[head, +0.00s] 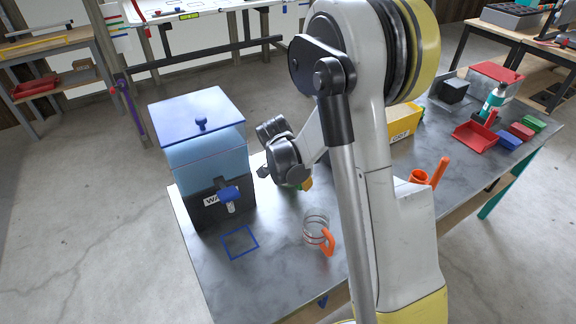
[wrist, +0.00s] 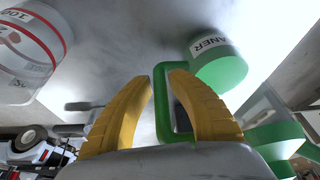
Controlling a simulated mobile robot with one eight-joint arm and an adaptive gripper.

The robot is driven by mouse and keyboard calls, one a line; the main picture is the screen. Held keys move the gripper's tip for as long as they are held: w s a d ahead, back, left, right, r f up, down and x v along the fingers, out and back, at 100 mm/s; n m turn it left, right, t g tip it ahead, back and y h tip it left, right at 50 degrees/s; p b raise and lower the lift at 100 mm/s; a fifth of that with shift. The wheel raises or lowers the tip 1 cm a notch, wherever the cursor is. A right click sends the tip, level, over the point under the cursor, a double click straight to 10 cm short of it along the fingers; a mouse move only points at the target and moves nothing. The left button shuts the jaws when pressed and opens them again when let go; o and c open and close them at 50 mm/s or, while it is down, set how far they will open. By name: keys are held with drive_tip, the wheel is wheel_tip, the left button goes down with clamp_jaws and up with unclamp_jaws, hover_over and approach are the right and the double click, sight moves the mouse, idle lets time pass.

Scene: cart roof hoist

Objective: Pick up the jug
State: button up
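A clear jug with an orange handle (head: 327,241) stands upright on the grey table (head: 270,275), in front of my gripper in the head view. My gripper is mostly hidden behind its own wrist there, with a bit of yellow finger (head: 308,184) showing. In the wrist view my gripper (wrist: 168,88) has its two yellow fingers apart. A green handle-like loop (wrist: 165,105) shows between and beyond them; I cannot tell whether the fingers touch it. A pale cylinder with red bands (wrist: 35,45) is at upper left of the wrist view; I cannot tell whether it is the jug.
A blue-lidded water dispenser (head: 205,150) stands left, near a blue square outline (head: 239,242). A green piece labelled CLEANER (wrist: 218,65) is in the wrist view.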

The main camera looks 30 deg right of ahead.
drive_tip(key=shift+d+f, duration=0.15)
drive_tip(key=shift+f, duration=0.2)
drive_tip(key=shift+r, duration=0.1)
clamp_jaws()
drive_tip(key=shift+r, duration=0.1)
